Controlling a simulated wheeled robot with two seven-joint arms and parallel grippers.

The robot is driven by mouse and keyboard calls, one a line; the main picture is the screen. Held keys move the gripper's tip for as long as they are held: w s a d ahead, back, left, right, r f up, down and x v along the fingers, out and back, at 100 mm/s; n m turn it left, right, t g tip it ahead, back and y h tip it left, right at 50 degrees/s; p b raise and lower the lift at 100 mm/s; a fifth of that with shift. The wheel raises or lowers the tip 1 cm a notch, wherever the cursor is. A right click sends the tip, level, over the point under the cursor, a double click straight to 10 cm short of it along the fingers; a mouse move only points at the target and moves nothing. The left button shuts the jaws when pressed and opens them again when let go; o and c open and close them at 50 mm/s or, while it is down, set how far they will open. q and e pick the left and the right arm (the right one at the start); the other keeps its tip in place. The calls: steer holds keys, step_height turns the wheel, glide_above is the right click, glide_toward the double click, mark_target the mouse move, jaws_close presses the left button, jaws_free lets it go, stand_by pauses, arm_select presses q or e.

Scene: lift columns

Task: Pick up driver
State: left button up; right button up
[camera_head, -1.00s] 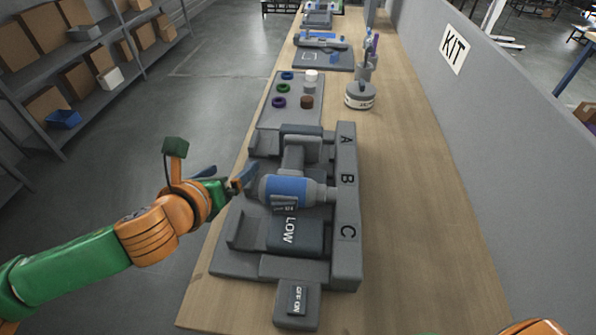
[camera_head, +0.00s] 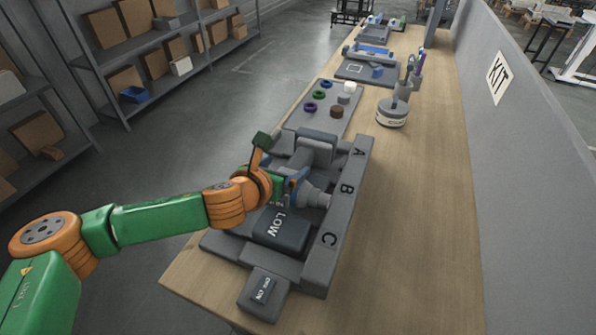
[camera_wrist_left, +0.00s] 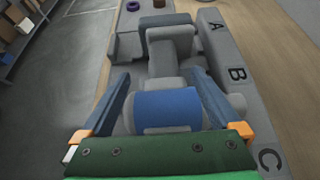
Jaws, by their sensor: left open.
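The driver lies on its side in the grey holder (camera_head: 345,205). Its barrel has a blue band and a tapered grey nose (camera_head: 312,197) pointing right, and a grey handle part (camera_head: 316,152) extends toward the A end. My left gripper (camera_head: 286,186) is open over the barrel and hides much of it in the head view. In the left wrist view, the fingers of my left gripper (camera_wrist_left: 162,90) stand on either side of the driver's blue band (camera_wrist_left: 168,107). I cannot tell whether they touch it. My right gripper is out of view.
A dark block marked LOW (camera_head: 282,230) sits beside the barrel, near C. A switch box (camera_head: 263,291) stands at the front. Behind are a plate with coloured rings (camera_head: 318,96) and a round container (camera_head: 391,113).

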mark_target(296, 163)
arm_select(q)
steer(key=x, duration=0.5)
steer(key=shift+s+d+f, duration=0.2)
steer(key=shift+s+f, duration=0.05)
steer(key=shift+s, duration=0.05)
steer(key=shift+w+f, duration=0.1)
steer(key=shift+w, duration=0.1)
steer(key=shift+s, duration=0.1)
jaws_close()
